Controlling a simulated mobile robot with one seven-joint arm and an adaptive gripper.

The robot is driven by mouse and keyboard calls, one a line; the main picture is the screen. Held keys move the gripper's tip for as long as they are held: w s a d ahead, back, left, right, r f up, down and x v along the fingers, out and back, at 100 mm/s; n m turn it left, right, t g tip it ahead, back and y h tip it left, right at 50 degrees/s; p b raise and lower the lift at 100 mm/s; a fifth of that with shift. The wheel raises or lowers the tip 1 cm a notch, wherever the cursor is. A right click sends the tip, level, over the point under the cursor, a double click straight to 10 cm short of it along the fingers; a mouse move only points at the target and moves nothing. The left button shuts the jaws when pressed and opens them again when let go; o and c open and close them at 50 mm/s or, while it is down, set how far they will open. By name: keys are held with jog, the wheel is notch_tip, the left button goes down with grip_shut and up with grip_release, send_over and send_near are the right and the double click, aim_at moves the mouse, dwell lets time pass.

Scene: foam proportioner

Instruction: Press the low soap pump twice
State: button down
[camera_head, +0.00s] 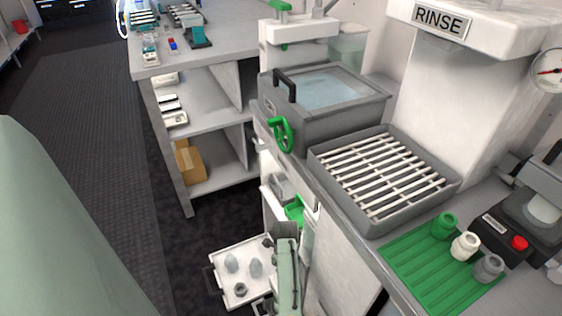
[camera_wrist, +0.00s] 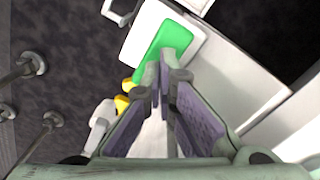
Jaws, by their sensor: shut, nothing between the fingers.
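My gripper (camera_wrist: 164,78) is shut and empty in the wrist view. Its fingertips lie over the near end of a green part (camera_wrist: 165,45) on a white housing. In the head view my gripper (camera_head: 284,228) is low in front of the counter, just below a green part (camera_head: 295,209). This may be the low soap pump, but its shape is mostly hidden there. I cannot tell whether the fingertips touch it. Yellow pieces (camera_wrist: 125,98) and a white piece (camera_wrist: 101,122) sit left of the fingers in the wrist view.
A white tray (camera_head: 222,262) with grey knobs stands low, left of my gripper. Above are a grey basin (camera_head: 325,122) with a green wheel (camera_head: 281,135), and a slatted rack (camera_head: 325,178). A shelf unit (camera_head: 187,205) stands behind left. Dark floor (camera_head: 90,130) lies open at left.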

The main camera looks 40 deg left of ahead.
jog(key=shift+f, duration=0.15)
dwell(0.3)
jog(key=shift+f+b, duration=1.4)
jog(key=shift+f, duration=0.75)
jog(key=shift+r, duration=0.1)
jog(key=shift+r+p, duration=2.25)
jog(key=shift+p, duration=0.15)
jog(key=shift+r, duration=0.1)
notch_tip(320, 180, up, 3)
jog(key=p, duration=0.3)
notch_tip(320, 180, up, 3)
jog(key=shift+f, duration=0.1)
